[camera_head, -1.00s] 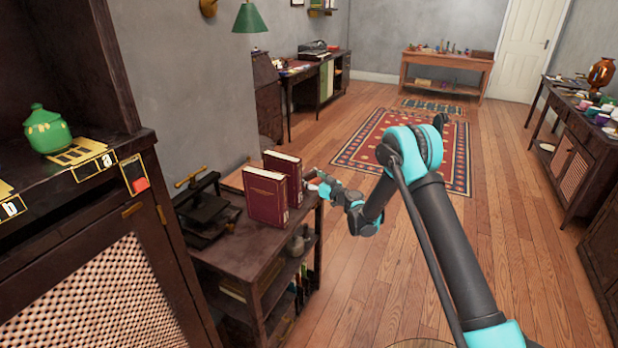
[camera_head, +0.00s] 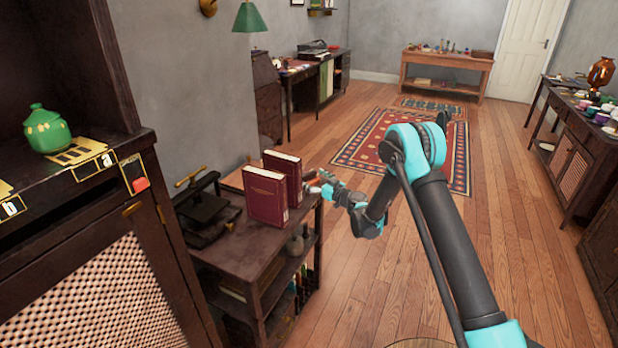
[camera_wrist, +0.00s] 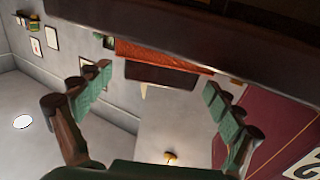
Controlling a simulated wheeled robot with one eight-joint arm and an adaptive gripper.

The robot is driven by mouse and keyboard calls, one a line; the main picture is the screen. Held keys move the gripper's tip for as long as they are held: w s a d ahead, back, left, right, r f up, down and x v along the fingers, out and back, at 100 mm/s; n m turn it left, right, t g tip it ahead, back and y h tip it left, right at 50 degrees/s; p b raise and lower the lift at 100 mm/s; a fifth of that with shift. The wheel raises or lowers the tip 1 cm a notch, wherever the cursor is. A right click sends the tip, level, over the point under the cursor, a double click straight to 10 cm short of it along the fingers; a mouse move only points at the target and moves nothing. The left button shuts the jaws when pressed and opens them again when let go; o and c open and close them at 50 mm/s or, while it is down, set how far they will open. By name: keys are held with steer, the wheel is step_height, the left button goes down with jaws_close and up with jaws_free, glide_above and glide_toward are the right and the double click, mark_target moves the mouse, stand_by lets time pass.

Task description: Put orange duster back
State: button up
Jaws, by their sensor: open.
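My gripper (camera_head: 316,187) is at the right side of two upright dark red books (camera_head: 267,195) on the small dark side table (camera_head: 240,262). In the wrist view my gripper (camera_wrist: 158,82) is open, its green-padded fingers wide apart with nothing held between them. A red-orange strip (camera_wrist: 165,52) with a dark brown part below it shows beyond the fingertips; I cannot tell whether it is the duster. No orange duster can be made out in the head view. A maroon book cover (camera_wrist: 285,125) is close beside the right finger.
A black press (camera_head: 205,212) stands on the side table left of the books. A dark cabinet (camera_head: 150,225) with a green pot (camera_head: 46,130) is at the left. A dark edge (camera_wrist: 200,25) crosses the top of the wrist view. The wooden floor (camera_head: 520,250) to the right is clear.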

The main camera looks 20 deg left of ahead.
steer(key=s+d+r+m+g+h, duration=0.1)
steer(key=s+d+r+h, duration=0.3)
steer(key=d, duration=0.6)
steer(key=s+d+r+m, duration=0.1)
steer(key=s+d+r, duration=0.1)
steer(key=s+d, duration=0.5)
steer(key=s+d+r+m+g+h, duration=0.1)
steer(key=s+d+r+m+h, duration=0.15)
steer(key=d, duration=0.95)
steer(key=s+d+f+m+g+h, duration=0.2)
steer(key=s+d+m+h, duration=0.6)
steer(key=s+d, duration=1.8)
step_height(320, 180, down, 2)
steer(key=shift+d+f+h, duration=0.1)
steer(key=shift+d+h, duration=0.65)
steer(key=shift+d, duration=0.4)
steer(key=shift+a, duration=0.1)
